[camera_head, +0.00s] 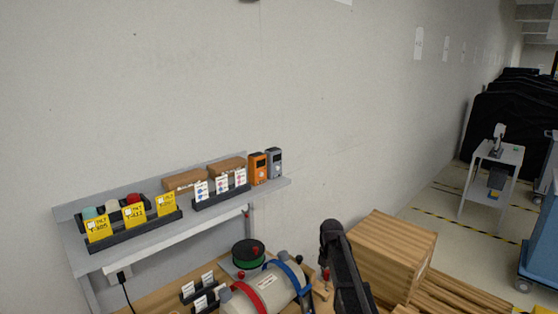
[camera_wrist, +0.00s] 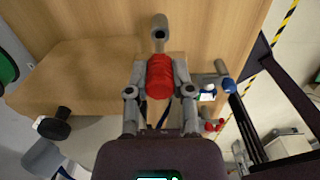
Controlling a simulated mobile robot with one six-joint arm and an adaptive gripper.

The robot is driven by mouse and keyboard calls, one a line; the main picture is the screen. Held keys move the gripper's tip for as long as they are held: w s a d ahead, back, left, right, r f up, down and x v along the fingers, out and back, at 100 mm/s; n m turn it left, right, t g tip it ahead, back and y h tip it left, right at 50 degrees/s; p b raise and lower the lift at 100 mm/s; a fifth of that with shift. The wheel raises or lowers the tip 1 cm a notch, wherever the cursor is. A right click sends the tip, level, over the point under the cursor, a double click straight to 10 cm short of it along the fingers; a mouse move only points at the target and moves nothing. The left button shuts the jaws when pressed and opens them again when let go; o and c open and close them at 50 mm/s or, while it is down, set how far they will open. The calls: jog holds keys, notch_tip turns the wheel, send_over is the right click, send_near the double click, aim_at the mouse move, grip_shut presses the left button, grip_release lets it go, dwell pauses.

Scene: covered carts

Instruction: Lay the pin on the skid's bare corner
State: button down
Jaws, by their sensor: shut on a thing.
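In the wrist view my gripper (camera_wrist: 160,78) is shut on the pin (camera_wrist: 160,75), which has a ribbed red body between the two grey fingers. A grey shaft with a round end extends from it toward the top of the picture. Wooden surfaces lie beyond the pin; I cannot tell whether it touches them. In the head view my dark arm hides most of the gripper. The wooden skid (camera_head: 462,296), with slats, shows at the lower right beside a wooden box (camera_head: 391,254). I cannot make out its bare corner.
A grey shelf (camera_head: 160,232) holds labelled bins and two small devices (camera_head: 266,166). A white cart (camera_head: 493,153) stands on the floor at right.

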aim_at(328, 271)
jog(key=shift+r, duration=0.1)
notch_tip(328, 271, up, 6)
jog(key=p, duration=0.6)
jog(key=shift+r, duration=0.1)
notch_tip(328, 271, down, 6)
jog(key=b, duration=0.6)
jog(key=shift+f, duration=0.2)
dwell(0.6)
